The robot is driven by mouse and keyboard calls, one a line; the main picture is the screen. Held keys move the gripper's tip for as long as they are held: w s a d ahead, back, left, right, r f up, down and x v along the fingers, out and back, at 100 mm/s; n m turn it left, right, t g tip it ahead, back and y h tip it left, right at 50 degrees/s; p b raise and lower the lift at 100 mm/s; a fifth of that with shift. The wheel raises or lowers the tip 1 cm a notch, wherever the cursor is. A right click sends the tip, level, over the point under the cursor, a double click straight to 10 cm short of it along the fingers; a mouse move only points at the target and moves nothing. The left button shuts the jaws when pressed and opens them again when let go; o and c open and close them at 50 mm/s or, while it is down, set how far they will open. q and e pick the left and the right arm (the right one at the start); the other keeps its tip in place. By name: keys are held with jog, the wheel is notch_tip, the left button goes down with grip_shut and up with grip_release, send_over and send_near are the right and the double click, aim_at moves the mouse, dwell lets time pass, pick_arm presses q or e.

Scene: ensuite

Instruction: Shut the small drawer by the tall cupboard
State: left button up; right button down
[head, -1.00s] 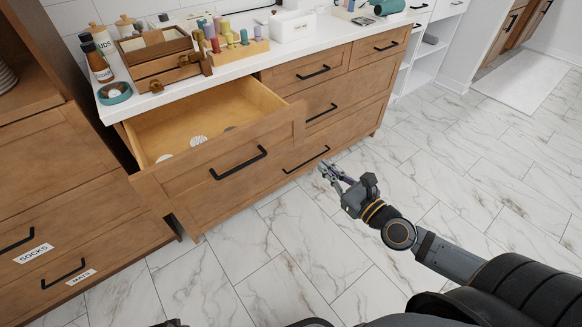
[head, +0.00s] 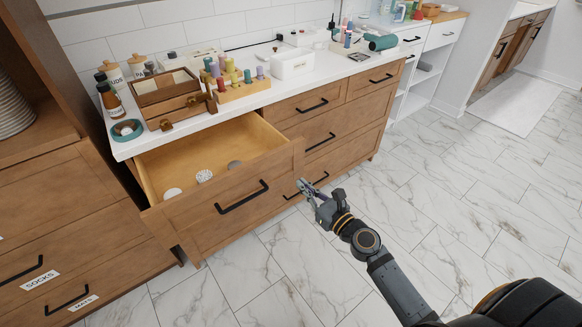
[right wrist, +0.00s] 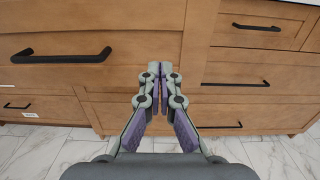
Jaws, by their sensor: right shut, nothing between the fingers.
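The small drawer (head: 232,199) is at the top left of the wooden dresser, beside the tall cupboard (head: 62,205), and stands pulled out. Its black handle (head: 242,197) is on its front, and a few round pale items (head: 204,176) lie inside. My right gripper (head: 303,187) is shut and empty, in front of the dresser and to the right of the open drawer's handle. In the right wrist view, the shut fingers (right wrist: 159,77) point at the wooden fronts, with the drawer's handle (right wrist: 62,55) to their left. I cannot tell whether they touch wood. My left gripper is out of view.
The dresser top (head: 245,104) holds a wooden box (head: 172,98), a rack of coloured spools (head: 236,86) and a white box (head: 292,62). The other dresser drawers are shut. The marble floor (head: 440,220) in front is clear.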

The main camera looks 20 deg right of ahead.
aim_at(285, 168)
jog(key=x, duration=0.6)
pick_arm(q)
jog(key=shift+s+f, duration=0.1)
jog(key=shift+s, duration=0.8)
pick_arm(e)
jog(key=shift+w+a+f, duration=0.1)
jog(key=shift+w, duration=0.25)
jog(key=shift+w, duration=0.1)
